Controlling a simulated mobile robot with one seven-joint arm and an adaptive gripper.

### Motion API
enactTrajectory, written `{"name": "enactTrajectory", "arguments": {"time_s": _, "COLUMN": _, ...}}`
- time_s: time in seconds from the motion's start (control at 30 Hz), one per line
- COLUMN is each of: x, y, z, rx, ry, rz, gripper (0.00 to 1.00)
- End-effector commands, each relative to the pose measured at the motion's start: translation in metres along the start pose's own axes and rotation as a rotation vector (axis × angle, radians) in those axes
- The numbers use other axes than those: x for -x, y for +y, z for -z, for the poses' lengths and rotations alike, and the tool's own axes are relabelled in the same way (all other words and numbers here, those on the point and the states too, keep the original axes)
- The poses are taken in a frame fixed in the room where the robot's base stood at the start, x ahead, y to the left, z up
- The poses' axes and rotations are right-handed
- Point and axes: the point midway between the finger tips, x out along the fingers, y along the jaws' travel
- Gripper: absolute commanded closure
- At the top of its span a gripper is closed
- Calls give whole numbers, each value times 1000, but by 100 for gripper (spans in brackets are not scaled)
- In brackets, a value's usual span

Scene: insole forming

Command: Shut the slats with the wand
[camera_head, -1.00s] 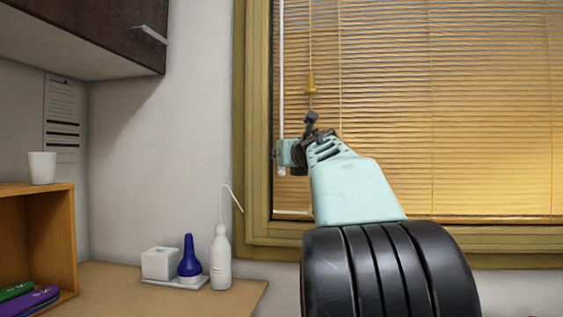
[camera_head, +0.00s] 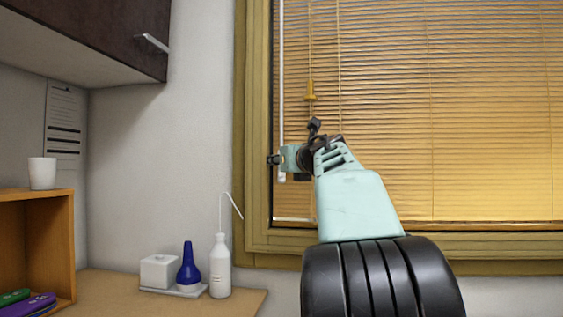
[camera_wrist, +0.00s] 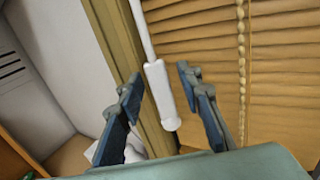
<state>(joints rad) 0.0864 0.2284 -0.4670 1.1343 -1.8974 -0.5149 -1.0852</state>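The white wand (camera_head: 282,80) hangs straight down along the left side of the blind (camera_head: 440,120). In the wrist view its thicker white handle (camera_wrist: 163,95) passes between my two dark blue fingers. My gripper (camera_head: 284,160) is at the wand's lower end, and it also shows in the wrist view (camera_wrist: 158,85). Its fingers are spread with a visible gap on each side of the handle, so it is open around the wand. The tan slats lie in close horizontal rows; their exact tilt is hard to tell.
The wooden window frame (camera_head: 252,130) is close on the left. Bottles and a white box (camera_head: 159,271) stand on the desk below, with a dark cabinet (camera_head: 90,35) upper left.

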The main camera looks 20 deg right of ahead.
Motion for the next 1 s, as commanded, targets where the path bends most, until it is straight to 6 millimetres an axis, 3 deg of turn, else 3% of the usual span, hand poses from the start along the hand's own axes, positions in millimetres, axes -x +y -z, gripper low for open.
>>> {"name": "enactTrajectory", "arguments": {"time_s": 0.33, "x": 5, "y": 0, "z": -1, "rx": -1, "ry": -1, "rz": 1, "gripper": 67}}
{"name": "enactTrajectory", "arguments": {"time_s": 0.8, "x": 63, "y": 0, "z": -1, "rx": -1, "ry": -2, "rz": 1, "gripper": 67}}
{"name": "enactTrajectory", "arguments": {"time_s": 1.0, "x": 74, "y": 0, "z": 0, "rx": 0, "ry": -1, "rz": 0, "gripper": 67}}
